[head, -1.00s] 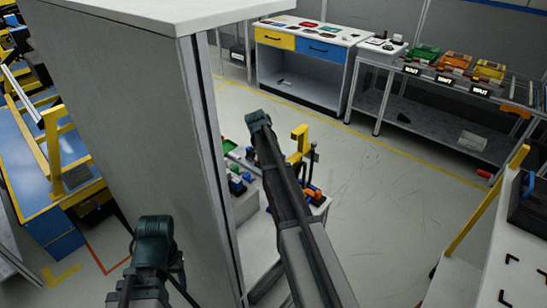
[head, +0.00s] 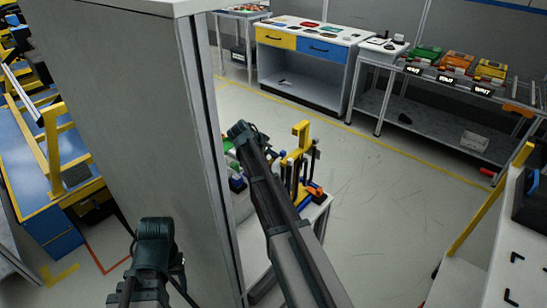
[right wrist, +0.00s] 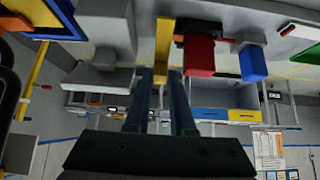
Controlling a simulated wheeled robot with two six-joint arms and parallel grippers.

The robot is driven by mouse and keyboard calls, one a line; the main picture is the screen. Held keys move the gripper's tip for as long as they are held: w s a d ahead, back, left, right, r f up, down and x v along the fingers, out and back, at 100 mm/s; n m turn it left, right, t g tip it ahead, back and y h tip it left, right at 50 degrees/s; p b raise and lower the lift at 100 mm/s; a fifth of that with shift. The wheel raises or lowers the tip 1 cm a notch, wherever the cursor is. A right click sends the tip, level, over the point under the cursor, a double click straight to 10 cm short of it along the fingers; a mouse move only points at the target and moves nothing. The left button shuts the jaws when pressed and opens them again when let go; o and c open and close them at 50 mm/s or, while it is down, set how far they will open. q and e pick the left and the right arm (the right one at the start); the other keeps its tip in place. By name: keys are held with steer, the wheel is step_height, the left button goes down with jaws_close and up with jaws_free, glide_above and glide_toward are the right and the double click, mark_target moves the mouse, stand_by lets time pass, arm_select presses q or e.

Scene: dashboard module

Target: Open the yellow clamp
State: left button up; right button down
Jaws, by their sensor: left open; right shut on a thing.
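The yellow clamp (head: 301,131) stands upright on a small white table behind the grey cabinet. My right arm covers part of that table in the head view, and its fingertips are hidden there. In the right wrist view my right gripper (right wrist: 163,80) has its two dark fingers on either side of a yellow bar (right wrist: 163,45) and is shut on it. This bar appears to be part of the clamp. My left gripper's arm end (head: 154,240) is at the lower left, in front of the cabinet and away from the clamp; its fingertips are not clear.
A tall grey cabinet (head: 130,110) stands close to the left of my right arm. Red (right wrist: 199,54) and blue (right wrist: 252,63) blocks sit beside the bar. A drawer unit (head: 306,50) and a shelf with coloured parts (head: 440,110) stand behind. Floor between is clear.

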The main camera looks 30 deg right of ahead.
steer(key=shift+a+h, duration=0.2)
steer(key=shift+h, duration=0.1)
steer(key=c, duration=1)
jaws_free()
steer(key=shift+c, duration=0.2)
steer(key=shift+r, duration=0.1)
steer(key=p+v, duration=0.9)
steer(key=v, duration=0.4)
steer(key=shift+s+r+p, duration=0.2)
steer(key=shift+r+p, duration=0.05)
steer(key=shift+p, duration=0.15)
steer(key=shift+a, duration=0.15)
steer(key=shift+c, duration=0.3)
